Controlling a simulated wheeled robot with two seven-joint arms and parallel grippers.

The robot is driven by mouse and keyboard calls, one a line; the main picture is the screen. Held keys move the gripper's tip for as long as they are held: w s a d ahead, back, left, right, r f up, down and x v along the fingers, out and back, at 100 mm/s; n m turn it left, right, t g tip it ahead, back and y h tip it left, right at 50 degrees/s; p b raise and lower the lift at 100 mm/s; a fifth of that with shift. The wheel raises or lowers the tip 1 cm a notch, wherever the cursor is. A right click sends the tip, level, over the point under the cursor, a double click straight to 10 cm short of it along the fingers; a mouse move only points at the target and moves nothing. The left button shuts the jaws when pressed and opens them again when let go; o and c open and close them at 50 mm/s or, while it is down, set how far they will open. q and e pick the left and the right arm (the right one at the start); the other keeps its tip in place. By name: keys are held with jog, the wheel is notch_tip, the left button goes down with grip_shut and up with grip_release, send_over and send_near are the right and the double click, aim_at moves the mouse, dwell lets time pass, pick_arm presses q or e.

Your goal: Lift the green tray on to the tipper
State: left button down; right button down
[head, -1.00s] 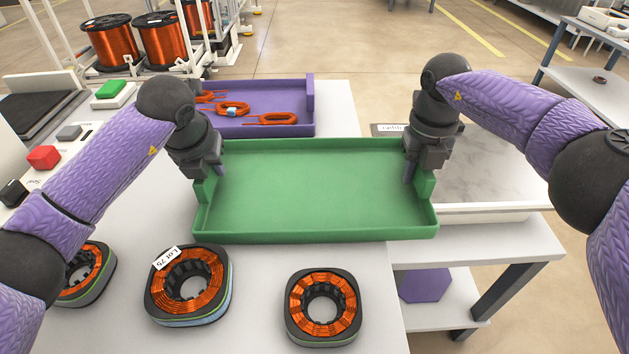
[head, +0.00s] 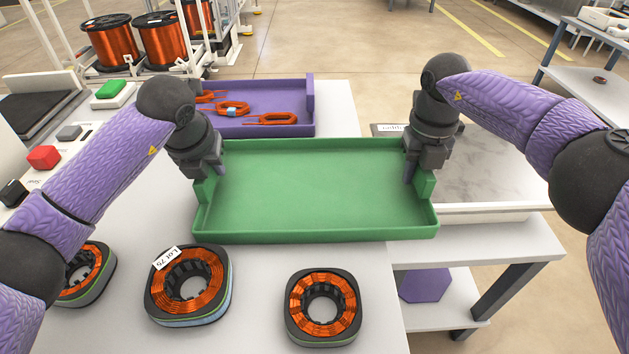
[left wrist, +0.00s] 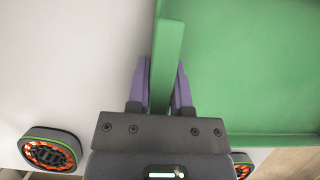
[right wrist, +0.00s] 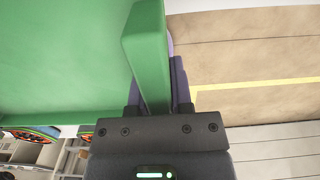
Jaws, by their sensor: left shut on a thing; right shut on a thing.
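The green tray (head: 315,190) is empty and looks level in the middle of the head view. My left gripper (head: 217,172) is shut on the raised wall at the tray's left end; the left wrist view shows that wall (left wrist: 167,60) between its fingers. My right gripper (head: 410,172) is shut on the raised wall at the right end, which also shows in the right wrist view (right wrist: 147,60). The tray spans the table's right edge and overlaps the marble-topped unit. I cannot tell for sure how far it is above the table. No part labelled as the tipper is clear.
A purple tray (head: 262,125) with several orange coils lies behind the green one. Wound stator rings (head: 322,305) stand in front on the white table (head: 250,330). A marble-topped slab (head: 500,170) lies to the right. Red (head: 43,157) and green buttons (head: 113,90) are at left.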

dwell(0.5)
